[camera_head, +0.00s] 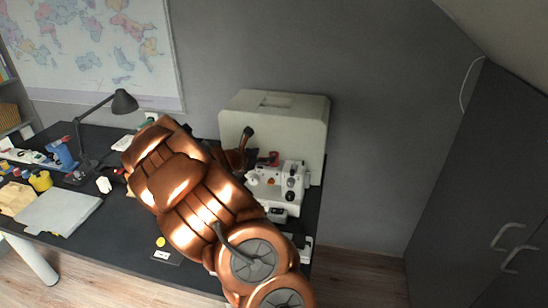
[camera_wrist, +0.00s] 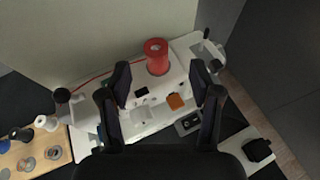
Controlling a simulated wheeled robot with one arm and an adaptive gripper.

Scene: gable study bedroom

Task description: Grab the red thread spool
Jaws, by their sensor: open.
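The red thread spool (camera_wrist: 157,62) stands on top of the white sewing machine (camera_wrist: 150,112) in the wrist view, with a red thread running off to the left. In the head view a small part of the spool (camera_head: 274,157) shows on the machine (camera_head: 283,178), beside my arm. My gripper (camera_wrist: 160,70) is open, its black fingers pointing toward the spool from above the machine. The spool appears between and a little beyond the fingertips, and nothing is held. In the head view my copper-coloured arm hides much of the gripper and the machine's left part.
A large pale case (camera_head: 285,115) stands right behind the machine against the wall. A black desk lamp (camera_head: 124,102), a white laptop-like slab (camera_head: 57,211) and small items occupy the dark desk's left. A wooden holder with round pieces (camera_wrist: 38,150) lies left of the machine.

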